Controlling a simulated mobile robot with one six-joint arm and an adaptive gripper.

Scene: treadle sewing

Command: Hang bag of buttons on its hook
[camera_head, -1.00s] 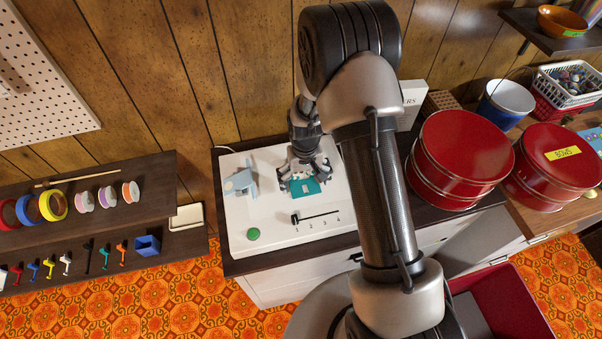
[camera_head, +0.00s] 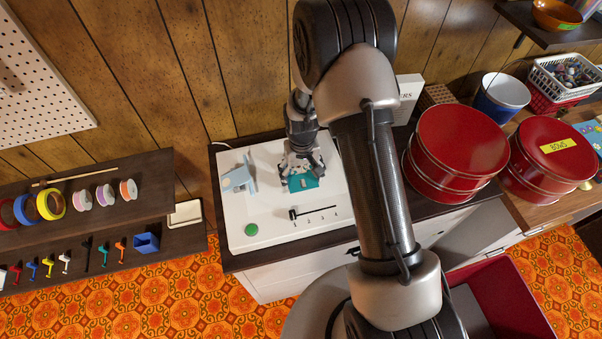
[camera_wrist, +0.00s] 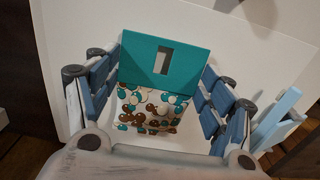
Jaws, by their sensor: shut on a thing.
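The bag of buttons has a teal header card with a slot and a clear lower part with teal, white and brown buttons. In the wrist view the bag (camera_wrist: 160,62) sits between the two fingers of my gripper (camera_wrist: 163,82), which is shut on its sides. In the head view the bag (camera_head: 303,184) shows just below my gripper (camera_head: 303,164), over the white machine base (camera_head: 280,225). I cannot tell whether it touches the base. A white pegboard (camera_head: 40,70) hangs on the wall at upper left; I make out no bag hook on it.
A light-blue part (camera_head: 238,179) stands left of the bag on the base, with a green button (camera_head: 251,229) and a black slider (camera_head: 310,212) in front. Dark shelves (camera_head: 130,215) with spools stand left. Red tins (camera_head: 455,150) stand right, beyond my arm.

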